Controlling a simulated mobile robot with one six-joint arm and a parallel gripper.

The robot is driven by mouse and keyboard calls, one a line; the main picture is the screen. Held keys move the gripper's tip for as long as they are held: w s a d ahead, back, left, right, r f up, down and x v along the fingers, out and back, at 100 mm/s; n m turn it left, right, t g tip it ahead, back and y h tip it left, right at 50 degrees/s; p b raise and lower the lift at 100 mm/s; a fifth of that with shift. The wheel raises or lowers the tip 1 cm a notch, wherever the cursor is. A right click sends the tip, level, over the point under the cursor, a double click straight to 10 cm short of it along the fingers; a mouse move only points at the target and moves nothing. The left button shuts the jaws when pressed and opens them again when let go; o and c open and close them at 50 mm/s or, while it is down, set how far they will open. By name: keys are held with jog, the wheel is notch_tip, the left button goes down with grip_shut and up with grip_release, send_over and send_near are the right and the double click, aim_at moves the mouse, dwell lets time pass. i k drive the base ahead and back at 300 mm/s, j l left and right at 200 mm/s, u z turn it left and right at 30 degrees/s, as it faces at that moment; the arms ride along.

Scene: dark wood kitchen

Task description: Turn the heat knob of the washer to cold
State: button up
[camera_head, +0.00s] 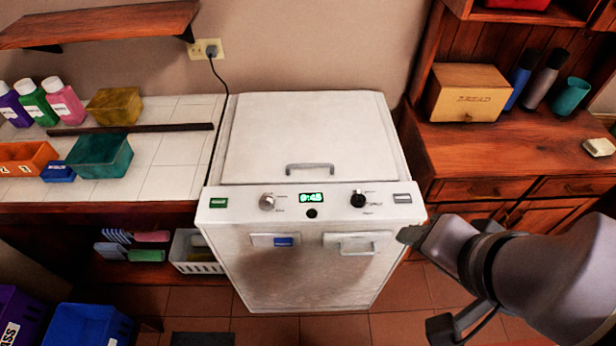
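The white washer (300,262) stands in the middle of the view, with its lid closed. Its front panel has a silver knob (267,202) on the left and a black knob (358,199) on the right, with a green-lit display (311,197) between them. Small labels sit around both knobs, too small to read, so I cannot tell which knob is the heat knob or its setting. My gripper (422,283) is at the right, in front of the washer's right edge. Its two fingers look spread apart with nothing between them, and it is clear of both knobs.
A lid handle (310,168) and a drawer handle (358,247) stick out from the washer. A tiled counter (175,182) with bottles and bins is at left. A wooden cabinet (480,140) with a bread box (468,92) is at right. Blue bin (85,325) stands lower left.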

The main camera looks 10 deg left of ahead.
aim_at(267, 203)
jog(key=u, duration=1.35)
jog(key=i+l+u, duration=0.35)
jog(key=l, duration=0.15)
